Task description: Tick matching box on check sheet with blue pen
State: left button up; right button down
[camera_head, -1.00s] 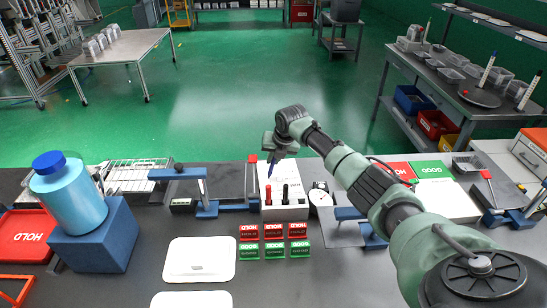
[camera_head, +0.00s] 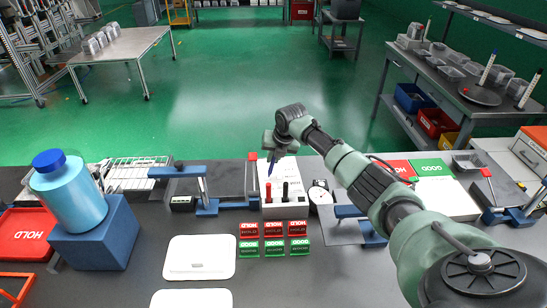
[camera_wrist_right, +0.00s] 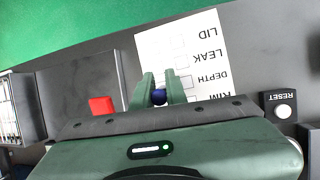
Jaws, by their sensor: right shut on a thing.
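My right gripper (camera_head: 277,148) is over the back of the near table, pointing down. It is shut on the blue pen (camera_head: 270,167). In the right wrist view the fingers (camera_wrist_right: 159,92) close around the blue pen (camera_wrist_right: 159,97), end on. The white check sheet (camera_wrist_right: 185,45) lies under the fingers with the printed rows LID, LEAK, DEPTH and RIM, upside down in the picture, and faint boxes beside them. The fingers overlap it near the DEPTH and RIM rows. I cannot tell if the pen tip touches the paper. The left gripper is not in view.
A white holder (camera_head: 284,211) with a red pen and a black pen stands in front of the gripper. Red and green tags (camera_head: 274,236) stand nearer. A RESET button (camera_wrist_right: 283,111) is right of the sheet. A blue-capped bottle (camera_head: 72,198) stands on a blue block at left.

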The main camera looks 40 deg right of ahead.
jog(key=shift+f, duration=0.35)
dwell(0.6)
jog(key=shift+w+b, duration=0.4)
jog(key=shift+b, duration=0.25)
dwell(0.6)
jog(key=shift+s+a+p, duration=0.3)
jog(key=shift+a+p, duration=0.25)
jog(key=shift+p, duration=0.2)
dwell(1.0)
jog(key=shift+r+p, duration=2.45)
jog(key=shift+r, duration=0.65)
jog(key=shift+f, duration=0.1)
